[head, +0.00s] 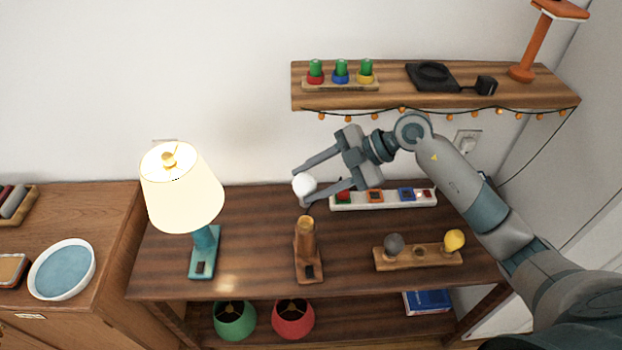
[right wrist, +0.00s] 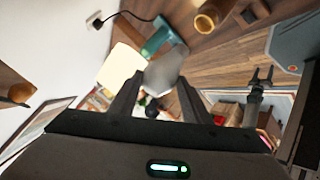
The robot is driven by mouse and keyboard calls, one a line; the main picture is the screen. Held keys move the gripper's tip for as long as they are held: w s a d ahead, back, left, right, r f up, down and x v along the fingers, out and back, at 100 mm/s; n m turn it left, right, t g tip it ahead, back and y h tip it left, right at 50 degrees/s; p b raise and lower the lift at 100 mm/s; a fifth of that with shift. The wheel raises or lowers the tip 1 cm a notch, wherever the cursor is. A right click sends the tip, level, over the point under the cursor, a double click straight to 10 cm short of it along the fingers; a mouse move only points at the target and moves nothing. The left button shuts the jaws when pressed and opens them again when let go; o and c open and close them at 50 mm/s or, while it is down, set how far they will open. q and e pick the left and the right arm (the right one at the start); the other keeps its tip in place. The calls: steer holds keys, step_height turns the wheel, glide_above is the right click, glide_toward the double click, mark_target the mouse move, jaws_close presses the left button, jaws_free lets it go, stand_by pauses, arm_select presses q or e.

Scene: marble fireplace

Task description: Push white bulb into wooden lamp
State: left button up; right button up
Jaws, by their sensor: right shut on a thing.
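My right gripper (head: 305,187) is shut on the white bulb (head: 304,184) and holds it in the air over the wooden lamp (head: 306,245). The lamp stands upright on its wooden base on the table, with no shade. A gap shows between the bulb and the lamp's top. In the right wrist view, the bulb (right wrist: 165,75) looks pale grey between the fingertips, and the lamp's round open socket (right wrist: 206,20) is apart from it. My left gripper (right wrist: 262,75) shows small in the right wrist view, with its fingers apart and empty.
A lit lamp with a cream shade (head: 182,188) stands to the left. A white power strip (head: 383,199) lies behind. A wooden holder (head: 418,257) with grey and yellow bulbs is to the right. A shelf (head: 440,92) with hanging lights is above. Green and red shades sit below.

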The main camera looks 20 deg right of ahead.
steer(key=shift+f+b, duration=1.4)
steer(key=shift+f, duration=1.45)
steer(key=shift+p, duration=1.3)
steer(key=shift+f+b, duration=0.35)
steer(key=shift+f, duration=1.15)
stand_by(0.4)
steer(key=o, duration=1.1)
steer(key=shift+d, duration=0.15)
steer(key=b+v, duration=0.6)
steer(key=v, duration=1.1)
